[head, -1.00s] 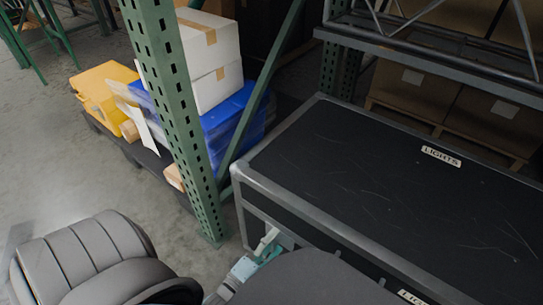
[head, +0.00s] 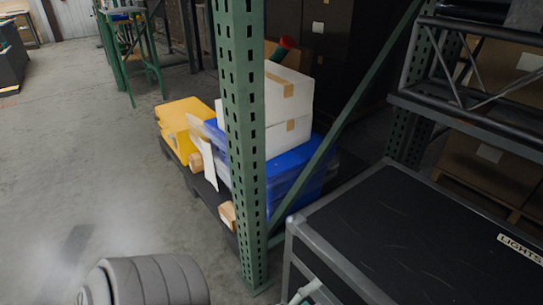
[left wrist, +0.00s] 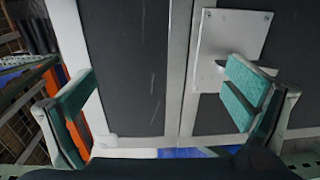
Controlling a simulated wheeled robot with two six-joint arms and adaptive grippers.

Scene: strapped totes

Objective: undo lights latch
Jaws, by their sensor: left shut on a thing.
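The black LIGHTS case (head: 430,235) has metal edges and stands at the lower right in the head view, with a white LIGHTS label on top. In the left wrist view, the case's dark side (left wrist: 125,60) fills the middle. A pale metal latch plate (left wrist: 228,35) is on it at the upper right. My left gripper (left wrist: 160,95) has its teal-padded fingers on either side of the picture, the right one overlapping the plate's lower part. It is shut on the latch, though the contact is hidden. Only a pale tip of it shows at the head view's bottom edge. My right gripper is out of view.
A green rack post (head: 240,140) stands close left of the case. Behind it are a blue tote (head: 295,180), white boxes (head: 285,95) and a yellow case (head: 185,125) on a low dark platform. Open concrete floor (head: 90,150) lies to the left.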

